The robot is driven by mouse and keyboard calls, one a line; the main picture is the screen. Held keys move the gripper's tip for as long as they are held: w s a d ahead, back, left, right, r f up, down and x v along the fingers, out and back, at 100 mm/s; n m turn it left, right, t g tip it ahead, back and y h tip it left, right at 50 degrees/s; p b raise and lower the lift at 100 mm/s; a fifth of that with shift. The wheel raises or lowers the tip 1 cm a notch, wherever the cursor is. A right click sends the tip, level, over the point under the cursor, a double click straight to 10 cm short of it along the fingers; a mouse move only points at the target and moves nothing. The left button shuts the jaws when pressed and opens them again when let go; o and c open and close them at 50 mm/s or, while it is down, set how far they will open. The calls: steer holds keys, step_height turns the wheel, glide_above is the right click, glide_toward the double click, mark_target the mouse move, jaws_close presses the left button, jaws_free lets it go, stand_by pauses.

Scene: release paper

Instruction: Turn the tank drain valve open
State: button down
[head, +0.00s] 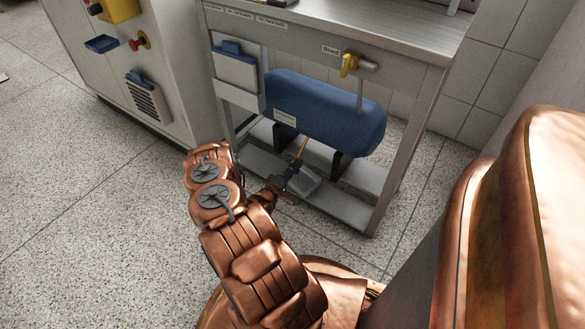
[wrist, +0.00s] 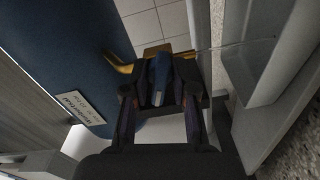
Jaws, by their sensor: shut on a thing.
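The blue tank (head: 325,112) lies on its side in a grey metal frame, and its label side fills the left of the wrist view (wrist: 55,55). Below it a brass-yellow drain pipe (head: 301,148) comes down to my gripper (head: 290,176). In the wrist view, brass parts (wrist: 153,50) show just beyond the fingertips. My gripper (wrist: 160,94) is shut on a dark blue piece with a pale stripe, which looks like the drain valve's handle (wrist: 158,76). The fingers partly hide the handle. The valve body is mostly hidden in the head view, so its turn angle is hard to tell.
A yellow-handled valve (head: 348,64) sits on the frame's upper rail. A frame post (head: 404,150) stands to the right. A white cabinet (head: 140,60) stands left; the speckled floor (head: 90,200) is clear.

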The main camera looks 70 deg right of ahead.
steer(key=shift+s+f+m, duration=0.15)
steer(key=shift+m, duration=0.25)
steer(key=shift+m+p, duration=0.5)
steer(key=shift+m, duration=0.5)
steer(key=m, duration=0.4)
steer(key=shift+s+d+m, duration=0.1)
steer(key=shift+m, duration=0.2)
steer(key=m+b, duration=0.1)
steer(key=m, duration=0.4)
steer(key=shift+b, duration=0.3)
steer(key=shift+d+m+b, duration=0.1)
steer(key=shift+m+b, duration=0.4)
steer(key=shift+m, duration=1.1)
steer(key=shift+r, duration=0.2)
steer(key=c, duration=1.2)
jaws_free()
steer(key=shift+w+a, duration=0.2)
steer(key=shift+a, duration=0.05)
